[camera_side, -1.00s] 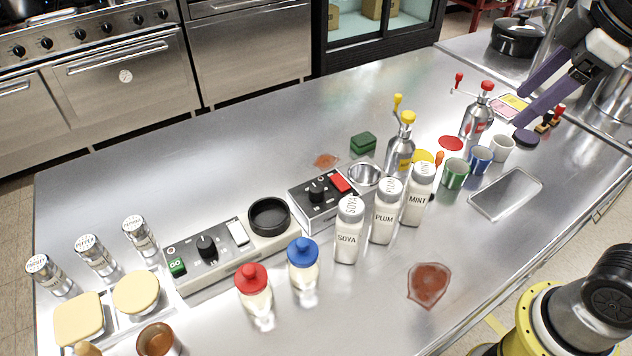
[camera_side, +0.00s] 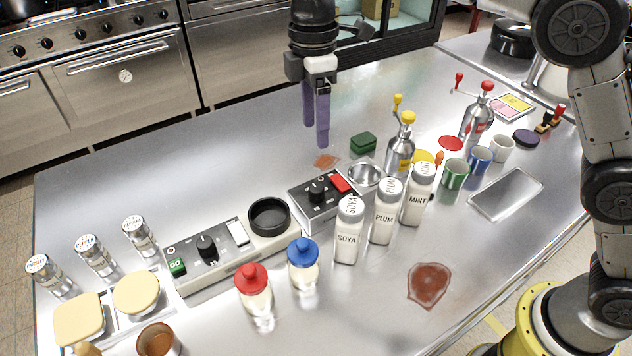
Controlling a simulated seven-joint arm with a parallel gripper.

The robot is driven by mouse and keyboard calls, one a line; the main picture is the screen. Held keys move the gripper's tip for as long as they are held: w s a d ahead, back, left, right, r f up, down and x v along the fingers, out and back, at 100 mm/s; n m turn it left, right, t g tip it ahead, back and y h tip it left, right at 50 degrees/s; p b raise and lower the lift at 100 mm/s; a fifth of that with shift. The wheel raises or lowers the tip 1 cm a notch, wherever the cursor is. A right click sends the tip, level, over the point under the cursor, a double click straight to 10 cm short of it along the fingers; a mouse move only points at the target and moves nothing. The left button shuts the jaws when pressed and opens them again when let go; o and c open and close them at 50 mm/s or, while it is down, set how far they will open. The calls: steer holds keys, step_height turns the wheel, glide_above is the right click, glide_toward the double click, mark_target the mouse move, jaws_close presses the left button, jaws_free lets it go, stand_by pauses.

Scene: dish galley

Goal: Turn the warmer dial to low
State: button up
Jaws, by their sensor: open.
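Two control boxes stand on the steel counter. The nearer, longer grey box (camera_side: 215,270) has a black dial (camera_side: 207,246), a white switch, a green GO button and a round black ring (camera_side: 269,217). The other box (camera_side: 330,207) has a black dial (camera_side: 317,190), a red switch (camera_side: 341,182) and a round metal cup (camera_side: 365,174) at its end. I cannot tell which is the warmer, and the dial markings are too small to read. My gripper (camera_side: 316,134) is open and empty, pointing down with its purple fingers above the counter behind the red-switch box.
White SOYA (camera_side: 348,235), PLUM (camera_side: 384,215) and MINT (camera_side: 417,197) shakers stand close in front of the red-switch box. Red-capped (camera_side: 254,292) and blue-capped (camera_side: 302,266) bottles stand before the longer box. A yellow-topped grinder (camera_side: 402,150) and green sponge (camera_side: 363,143) are near my gripper.

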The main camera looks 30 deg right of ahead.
mark_target(316, 187)
steer(key=f, duration=1.3)
steer(key=shift+s+a+f, duration=0.15)
steer(key=shift+s+f, duration=0.2)
steer(key=shift+s, duration=0.05)
jaws_close()
